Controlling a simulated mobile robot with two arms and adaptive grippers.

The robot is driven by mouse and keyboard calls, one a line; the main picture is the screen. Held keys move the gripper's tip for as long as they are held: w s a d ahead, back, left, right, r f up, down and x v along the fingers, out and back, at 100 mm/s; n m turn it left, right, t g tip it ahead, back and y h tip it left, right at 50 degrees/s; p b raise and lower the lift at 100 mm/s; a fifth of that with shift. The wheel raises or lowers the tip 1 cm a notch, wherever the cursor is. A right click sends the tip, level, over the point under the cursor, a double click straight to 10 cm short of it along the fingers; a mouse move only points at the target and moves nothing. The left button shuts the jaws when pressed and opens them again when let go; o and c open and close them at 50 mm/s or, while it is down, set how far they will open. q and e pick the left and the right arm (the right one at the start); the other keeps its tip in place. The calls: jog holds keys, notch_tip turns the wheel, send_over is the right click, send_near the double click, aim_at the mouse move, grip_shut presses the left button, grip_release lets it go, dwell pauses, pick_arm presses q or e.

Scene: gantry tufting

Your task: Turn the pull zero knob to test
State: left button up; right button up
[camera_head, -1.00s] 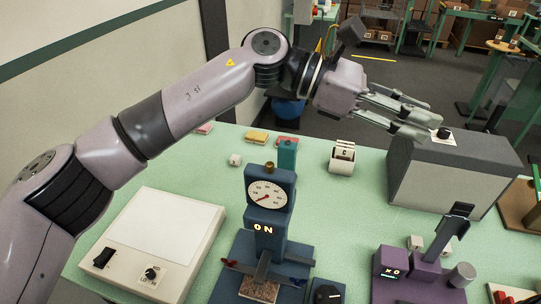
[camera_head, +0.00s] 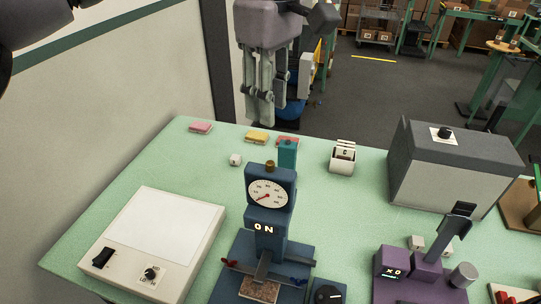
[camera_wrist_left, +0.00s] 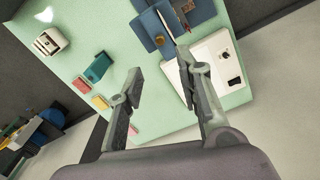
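My right gripper is not in view.
A white-topped panel (camera_head: 165,235) with a switch and small knob lies at left. A grey box (camera_head: 440,180) with a top knob and a purple device (camera_head: 410,270) stand at right. Small coloured blocks (camera_head: 257,137) lie along the back.

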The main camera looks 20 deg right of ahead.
aim_at(271, 162)
pick_arm(q)
notch_tip(271, 162, down, 11)
jog(key=shift+s+f+p, duration=0.1)
jog(key=shift+f+p, duration=0.1)
jog(key=shift+p, duration=0.9)
jog(key=shift+c, duration=0.3)
grip_shut()
